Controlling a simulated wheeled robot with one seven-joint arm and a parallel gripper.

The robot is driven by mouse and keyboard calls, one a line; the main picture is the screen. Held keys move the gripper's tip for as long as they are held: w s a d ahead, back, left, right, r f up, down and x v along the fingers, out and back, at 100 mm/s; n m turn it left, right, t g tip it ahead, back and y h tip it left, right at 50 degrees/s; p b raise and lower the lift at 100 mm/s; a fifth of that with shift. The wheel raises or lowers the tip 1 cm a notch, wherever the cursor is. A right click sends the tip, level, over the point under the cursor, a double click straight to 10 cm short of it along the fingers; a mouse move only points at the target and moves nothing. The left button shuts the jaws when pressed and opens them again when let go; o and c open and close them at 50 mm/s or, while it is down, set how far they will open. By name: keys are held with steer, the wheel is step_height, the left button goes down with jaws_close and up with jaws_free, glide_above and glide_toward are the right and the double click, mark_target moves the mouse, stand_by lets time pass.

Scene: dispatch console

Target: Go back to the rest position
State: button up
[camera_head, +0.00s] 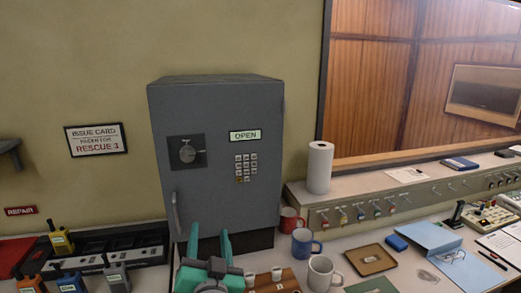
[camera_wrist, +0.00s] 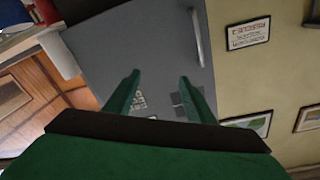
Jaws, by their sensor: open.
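My gripper (camera_head: 209,245) has green fingers and shows at the bottom centre of the head view, in front of the lower part of a grey safe. It also shows in the wrist view (camera_wrist: 158,88), with its two fingers apart and nothing between them. The grey safe (camera_head: 215,115) stands against the wall with its door shut. It has a dial, a keypad and a small sign reading OPEN. In the wrist view the safe (camera_wrist: 165,45) appears upside down beyond the fingers.
Mugs in red (camera_head: 290,221), blue (camera_head: 304,243) and white (camera_head: 322,272) stand right of my gripper. Handheld radios (camera_head: 60,240) and a black charger rack (camera_head: 140,243) are at left. A paper roll (camera_head: 318,167) stands on the ledge. Blue folder (camera_head: 430,238) lies at right.

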steer(key=shift+n+g+h, duration=0.4)
steer(key=shift+n+h, duration=0.1)
steer(key=shift+n, duration=0.1)
steer(key=s+d+f, duration=0.1)
steer(key=f, duration=0.4)
steer(key=s+d+f, duration=0.2)
steer(key=f, duration=0.2)
steer(key=s+d+f, duration=0.1)
steer(key=f, duration=0.4)
steer(key=shift+s+d+f, duration=0.3)
steer(key=s+d+f+h, duration=0.1)
steer(key=s+d+f, duration=0.4)
steer(key=s+f, duration=0.6)
steer(key=s+d+f+g+h, duration=0.1)
steer(key=s+f, duration=0.2)
steer(key=s, duration=1)
steer(key=s+d+f+n+g, duration=0.1)
steer(key=s+f, duration=0.3)
steer(key=s, duration=0.8)
steer(key=shift+s+d+f+n+h, duration=0.2)
steer(key=shift+s+d+n+h, duration=0.15)
steer(key=shift+d, duration=0.35)
